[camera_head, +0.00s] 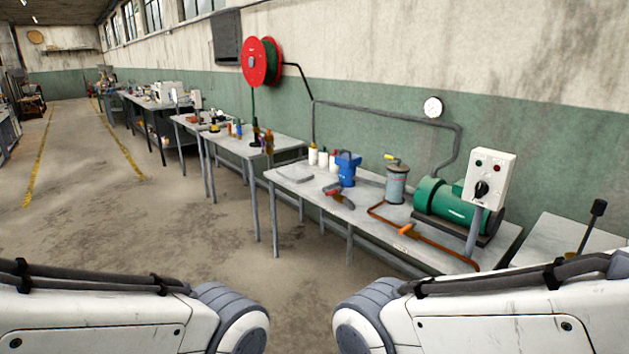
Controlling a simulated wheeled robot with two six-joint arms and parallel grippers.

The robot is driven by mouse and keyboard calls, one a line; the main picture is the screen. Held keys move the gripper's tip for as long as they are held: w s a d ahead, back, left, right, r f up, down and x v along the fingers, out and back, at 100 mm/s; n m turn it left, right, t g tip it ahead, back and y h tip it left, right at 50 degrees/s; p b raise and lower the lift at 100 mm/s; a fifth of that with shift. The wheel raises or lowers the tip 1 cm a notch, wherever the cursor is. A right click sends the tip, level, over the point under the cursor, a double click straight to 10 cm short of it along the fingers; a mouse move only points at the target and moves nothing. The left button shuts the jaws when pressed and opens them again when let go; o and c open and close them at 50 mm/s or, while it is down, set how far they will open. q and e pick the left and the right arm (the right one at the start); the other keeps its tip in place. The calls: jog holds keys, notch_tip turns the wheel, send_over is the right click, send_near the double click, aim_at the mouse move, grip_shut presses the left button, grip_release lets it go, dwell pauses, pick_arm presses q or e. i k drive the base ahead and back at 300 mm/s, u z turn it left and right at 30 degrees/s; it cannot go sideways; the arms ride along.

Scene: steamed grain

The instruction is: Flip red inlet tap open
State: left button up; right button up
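A small red-handled piece (338,196), which may be the red inlet tap, sits near the front edge of the workbench (290,175), in front of a blue device (347,168). It is too small to tell whether its handle is open or closed. A grey canister (396,186) with a yellow lever (392,157) stands to its right. An orange fitting (408,230) lies on the brown hose (440,245). My two arms show at the bottom left and bottom right, away from the bench. Neither gripper is in view.
A green motor or pump (447,201) and a white control box (488,178) with a black knob stand at the bench's right. White bottles (322,159) stand at the back. The floor at left is clear.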

aim_at(340, 189)
jog(key=z, duration=0.1)
jog(key=i, duration=1.25)
jog(key=u, duration=0.7)
jog(key=i, duration=1.05)
jog(key=z, duration=0.55)
